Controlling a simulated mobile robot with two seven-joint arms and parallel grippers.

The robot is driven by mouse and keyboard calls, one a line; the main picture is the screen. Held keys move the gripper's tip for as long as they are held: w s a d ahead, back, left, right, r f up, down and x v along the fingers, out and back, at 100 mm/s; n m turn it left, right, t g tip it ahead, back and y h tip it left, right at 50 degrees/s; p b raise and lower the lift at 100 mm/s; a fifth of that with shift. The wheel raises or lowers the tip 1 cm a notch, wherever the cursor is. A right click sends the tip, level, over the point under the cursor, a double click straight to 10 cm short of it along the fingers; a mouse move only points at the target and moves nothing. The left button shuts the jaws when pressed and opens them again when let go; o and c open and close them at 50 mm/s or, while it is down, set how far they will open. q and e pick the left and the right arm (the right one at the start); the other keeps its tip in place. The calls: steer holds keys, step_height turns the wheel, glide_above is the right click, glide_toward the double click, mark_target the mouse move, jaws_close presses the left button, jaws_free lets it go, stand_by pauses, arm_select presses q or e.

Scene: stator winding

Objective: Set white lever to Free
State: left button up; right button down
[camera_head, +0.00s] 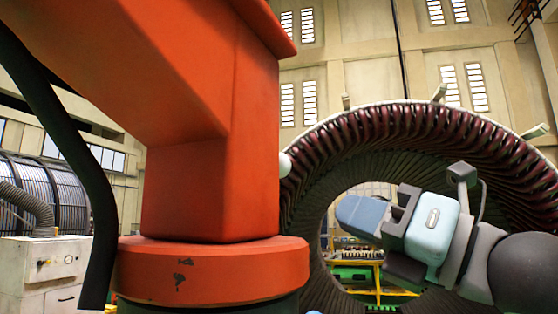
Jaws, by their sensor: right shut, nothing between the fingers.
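A white rounded knob (285,164) shows at the right edge of a large orange machine body. It may be part of the white lever, but I cannot tell; most of it is hidden and no Free mark shows. My right gripper (350,213) comes in from the right and points left, in front of the opening of the stator ring (410,118). Its blue fingers are shut and empty, apart from the knob, lower and to its right in the picture. My left gripper is not in view.
The orange machine body (210,180) with a thick black cable (80,180) fills the left and centre and blocks the view. A white cabinet (45,270) stands at the lower left. A yellow frame (375,268) shows through the ring.

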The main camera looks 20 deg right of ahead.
mark_target(282, 165)
steer(key=shift+s+r, duration=0.1)
steer(key=shift+r, duration=0.1)
steer(key=p+x, duration=0.1)
steer(key=x, duration=0.3)
steer(key=r+p+x, duration=0.1)
steer(key=p+x, duration=0.1)
steer(key=x, duration=0.2)
steer(key=d+p+x, duration=0.1)
steer(key=x, duration=0.3)
steer(key=shift+r+p, duration=0.3)
steer(key=shift+p, duration=0.1)
steer(key=shift+d+r, duration=0.1)
steer(key=shift+r, duration=0.25)
steer(key=shift+w+r+p, duration=0.2)
steer(key=shift+w+p, duration=0.1)
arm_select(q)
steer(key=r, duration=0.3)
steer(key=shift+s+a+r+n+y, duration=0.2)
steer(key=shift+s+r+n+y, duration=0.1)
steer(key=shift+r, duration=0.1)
arm_select(e)
steer(key=shift+w, duration=0.1)
